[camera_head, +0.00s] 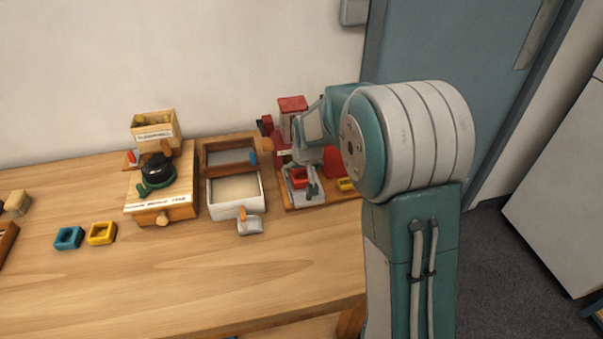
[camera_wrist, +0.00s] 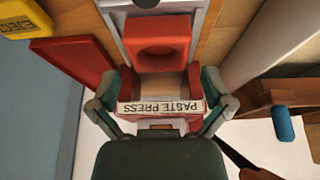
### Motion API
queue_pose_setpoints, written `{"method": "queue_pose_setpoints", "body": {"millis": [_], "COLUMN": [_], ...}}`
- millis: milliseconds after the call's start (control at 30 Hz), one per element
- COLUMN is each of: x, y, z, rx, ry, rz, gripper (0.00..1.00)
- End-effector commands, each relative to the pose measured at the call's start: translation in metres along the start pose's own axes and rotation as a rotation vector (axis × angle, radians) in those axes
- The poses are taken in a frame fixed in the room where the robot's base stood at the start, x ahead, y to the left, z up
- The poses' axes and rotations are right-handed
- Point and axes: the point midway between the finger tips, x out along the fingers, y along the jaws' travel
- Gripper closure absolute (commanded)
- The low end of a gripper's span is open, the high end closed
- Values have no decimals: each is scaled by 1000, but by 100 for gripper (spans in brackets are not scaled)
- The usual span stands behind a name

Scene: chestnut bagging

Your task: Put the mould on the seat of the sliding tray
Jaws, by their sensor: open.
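The red mould (camera_wrist: 157,57), a square block with a hollow, lies on a pale metal sliding tray (camera_wrist: 196,18) in the wrist view. It looks flat on the tray, but its exact fit in the seat cannot be told. My gripper (camera_wrist: 163,80) is open, its two fingers spread on either side just in front of the mould, apart from it. The red press with a "PASTE PRESS" label (camera_wrist: 160,107) shows between and below the fingers. In the head view the red mould (camera_head: 300,178) is partly hidden by my gripper (camera_head: 306,180) at the press.
A yellow "EJECT" piece (camera_wrist: 22,17) lies beside the press. Teal (camera_head: 68,238) and yellow (camera_head: 102,233) moulds lie at the table's left. The table's front middle is clear.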

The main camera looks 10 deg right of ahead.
Motion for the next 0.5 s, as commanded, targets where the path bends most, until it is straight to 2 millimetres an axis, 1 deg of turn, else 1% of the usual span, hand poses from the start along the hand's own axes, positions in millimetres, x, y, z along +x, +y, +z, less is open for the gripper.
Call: {"method": "queue_pose_setpoints", "body": {"millis": [33, 100, 300, 400, 500], "x": [-13, -28, -67, -81, -89], "y": [0, 1, 1, 0, 0], "z": [-1, -1, -1, -1, 0], "rx": [0, 1, 1, 0, 0], "ry": [4, 4, 4, 2, -1], "rz": [0, 0, 0, 0, 0], "gripper": [0, 0, 0, 0, 0]}}
